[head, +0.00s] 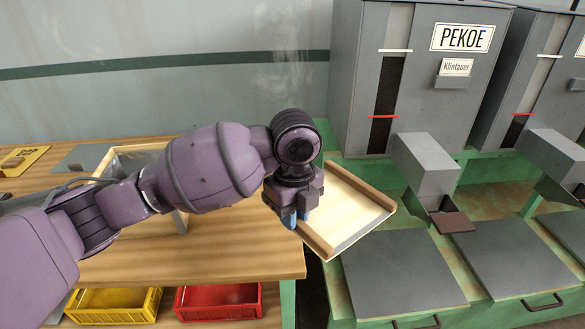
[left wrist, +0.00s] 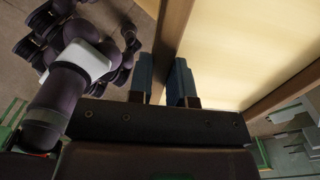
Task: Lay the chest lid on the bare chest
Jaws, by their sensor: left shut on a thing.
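The chest lid (head: 350,208) is a pale wooden panel with brown battens along two sides and a grey edge. My left gripper (head: 293,217) is shut on the batten at its near left side and holds it tilted in the air, right of the bench end. In the left wrist view the blue fingers (left wrist: 163,82) stand either side of the batten, with the pale panel of the lid (left wrist: 235,45) to the right. An open box with a pale wooden rim (head: 108,163), seemingly the bare chest, stands on the bench, largely hidden behind my left arm. My right gripper is not in view.
The wooden bench (head: 220,252) has bare room in front of my arm. A yellow bin (head: 115,306) and a red bin (head: 218,302) sit below it. The grey PEKOE hopper (head: 425,100), its chute (head: 425,165) and grey handled panels (head: 400,270) stand close right of the lid.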

